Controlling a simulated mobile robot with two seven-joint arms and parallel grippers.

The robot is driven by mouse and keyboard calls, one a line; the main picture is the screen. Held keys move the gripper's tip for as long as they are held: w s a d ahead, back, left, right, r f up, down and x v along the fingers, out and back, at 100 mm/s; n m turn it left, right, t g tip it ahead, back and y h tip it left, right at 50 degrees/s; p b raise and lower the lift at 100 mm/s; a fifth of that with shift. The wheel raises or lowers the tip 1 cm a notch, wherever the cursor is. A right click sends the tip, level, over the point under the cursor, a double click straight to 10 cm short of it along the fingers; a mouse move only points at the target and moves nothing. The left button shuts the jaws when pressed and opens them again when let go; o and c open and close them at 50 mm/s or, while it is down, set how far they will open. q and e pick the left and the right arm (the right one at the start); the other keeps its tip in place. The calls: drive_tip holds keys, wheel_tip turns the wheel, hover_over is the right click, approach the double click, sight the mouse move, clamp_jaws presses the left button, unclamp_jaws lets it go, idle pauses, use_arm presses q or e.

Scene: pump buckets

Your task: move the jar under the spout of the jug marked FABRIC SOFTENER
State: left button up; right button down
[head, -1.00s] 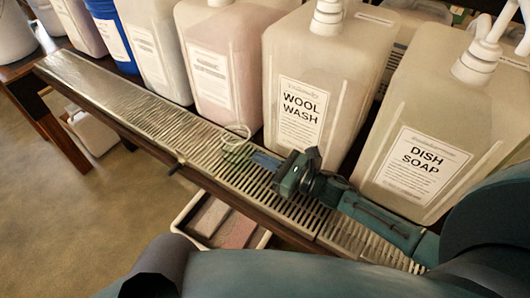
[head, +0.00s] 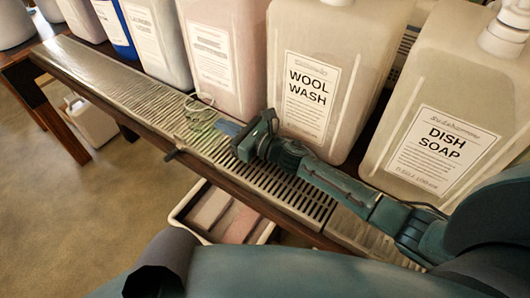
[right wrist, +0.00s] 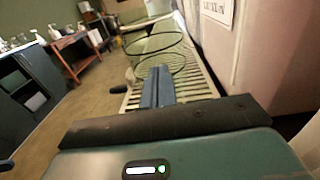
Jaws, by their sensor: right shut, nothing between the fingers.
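The jar (head: 201,117) is clear greenish glass and stands upright on the slotted drip rack, in front of the pinkish jug. It also shows in the right wrist view (right wrist: 155,55), just beyond my fingertips. My right gripper (head: 229,129) is low over the rack, right of the jar, its shut, empty blue fingers (right wrist: 157,88) pointing at the jar's side. I cannot tell whether they touch it. No label reading FABRIC SOFTENER is legible; the pinkish jug (head: 236,90) and the pale jug (head: 160,70) to its left have labels too small to read. My left gripper is not in view.
Jugs marked WOOL WASH (head: 346,60) and DISH SOAP (head: 440,110) stand behind the rack (head: 290,190), close to my right arm. The rack's left stretch is clear. A small knob sticks out from its front edge. A bin (head: 225,215) sits below.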

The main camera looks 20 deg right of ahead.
sight(219, 134)
drive_tip(key=x, duration=0.2)
drive_tip(key=shift+w+a+b, duration=0.25)
drive_tip(key=shift+w+b, duration=0.05)
drive_tip(key=shift+b, duration=0.1)
drive_tip(key=shift+w+a, duration=0.15)
